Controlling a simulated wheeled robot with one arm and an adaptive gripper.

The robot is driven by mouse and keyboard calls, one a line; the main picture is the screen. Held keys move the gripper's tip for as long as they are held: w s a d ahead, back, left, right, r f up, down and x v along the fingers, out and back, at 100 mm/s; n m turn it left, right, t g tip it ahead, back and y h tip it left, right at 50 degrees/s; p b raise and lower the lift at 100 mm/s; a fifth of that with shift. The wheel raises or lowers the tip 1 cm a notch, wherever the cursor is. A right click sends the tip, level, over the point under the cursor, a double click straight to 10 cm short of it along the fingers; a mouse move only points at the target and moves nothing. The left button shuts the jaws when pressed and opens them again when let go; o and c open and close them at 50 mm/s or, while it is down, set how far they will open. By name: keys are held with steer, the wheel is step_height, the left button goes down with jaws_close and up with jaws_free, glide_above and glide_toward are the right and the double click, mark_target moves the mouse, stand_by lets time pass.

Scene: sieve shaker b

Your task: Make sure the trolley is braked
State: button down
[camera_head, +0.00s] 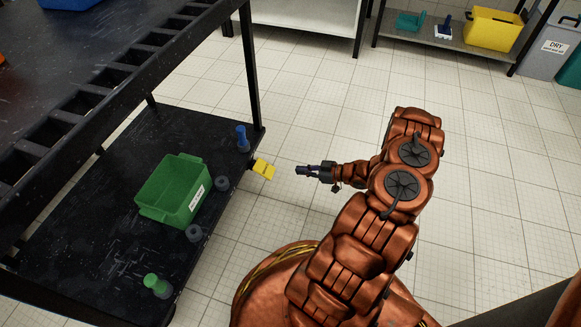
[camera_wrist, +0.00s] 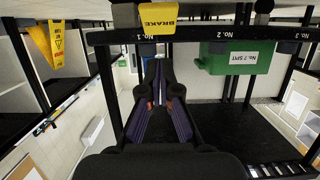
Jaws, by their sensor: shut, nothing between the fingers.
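The trolley is a black frame with a lower shelf (camera_head: 95,225). A yellow brake pedal (camera_head: 263,169) sticks out from the right edge of that shelf. In the wrist view the yellow pedal (camera_wrist: 158,18) shows at the top, marked BRAKE. I cannot tell whether it is pressed down or up. My gripper (camera_head: 299,170) is shut and empty, just right of the pedal with a small gap. In the wrist view its fingertips (camera_wrist: 158,62) meet below the pedal, apart from it in the picture.
The lower shelf carries a green bin (camera_head: 175,191), a blue-topped item (camera_head: 242,138), a green-topped item (camera_head: 157,286) and dark round pieces (camera_head: 194,232). A back shelf (camera_head: 440,38) holds a yellow bin (camera_head: 494,28). Tiled floor (camera_head: 310,100) beyond my arm is clear.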

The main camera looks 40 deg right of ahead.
steer(key=shift+v, duration=0.8)
